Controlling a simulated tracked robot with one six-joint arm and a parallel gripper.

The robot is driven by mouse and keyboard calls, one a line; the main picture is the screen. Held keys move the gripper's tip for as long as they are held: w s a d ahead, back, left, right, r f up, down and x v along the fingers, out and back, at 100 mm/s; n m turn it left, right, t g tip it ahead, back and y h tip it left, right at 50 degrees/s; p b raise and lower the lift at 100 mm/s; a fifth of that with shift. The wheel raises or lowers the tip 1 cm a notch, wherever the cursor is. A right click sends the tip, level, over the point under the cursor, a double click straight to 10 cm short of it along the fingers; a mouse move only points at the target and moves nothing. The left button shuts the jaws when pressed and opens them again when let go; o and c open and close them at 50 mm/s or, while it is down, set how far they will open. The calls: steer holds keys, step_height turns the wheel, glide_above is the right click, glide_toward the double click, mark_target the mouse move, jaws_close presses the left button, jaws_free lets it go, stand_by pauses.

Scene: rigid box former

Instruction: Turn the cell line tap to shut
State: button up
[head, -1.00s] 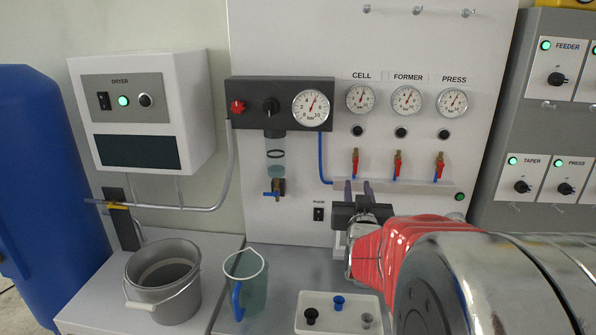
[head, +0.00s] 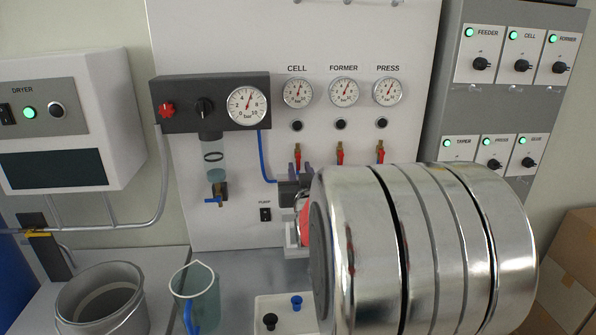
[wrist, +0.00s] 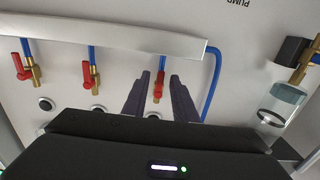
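The cell line tap is the leftmost of the red-handled brass taps in the head view (head: 297,154), under the CELL gauge (head: 297,92). Its red handle looks roughly upright, in line with the brass body. In the wrist view, which looks from below, the same tap (wrist: 158,90) is the one nearest the bent blue hose. My gripper (wrist: 160,82) is open, with one dark finger to each side of this tap's handle and gaps showing. In the head view my gripper (head: 299,168) is just below the tap, and my arm hides part of it.
The former tap (head: 340,154) and press tap (head: 380,152) are to the right. The blue hose (head: 264,160) and filter bowl (head: 214,158) are to the left.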

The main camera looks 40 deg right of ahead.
jaws_close()
steer(key=shift+a, duration=0.15)
stand_by(0.4)
steer(key=m, duration=0.3)
steer(key=shift+w+a, duration=0.25)
steer(key=m, duration=0.4)
steer(key=shift+w+a+r+m, duration=0.25)
steer(key=shift+a+r+m, duration=0.05)
steer(key=shift+a+m, duration=0.1)
steer(key=m, duration=0.3)
steer(key=r+m, duration=0.1)
steer(key=m, duration=0.1)
steer(key=shift+w+a+m, duration=0.2)
steer(key=shift+a+m, duration=0.05)
steer(key=shift+m, duration=0.05)
steer(key=shift+r+m, duration=0.2)
steer(key=shift+m, duration=0.95)
steer(key=shift+r+m, duration=0.2)
steer(key=shift+m, duration=0.95)
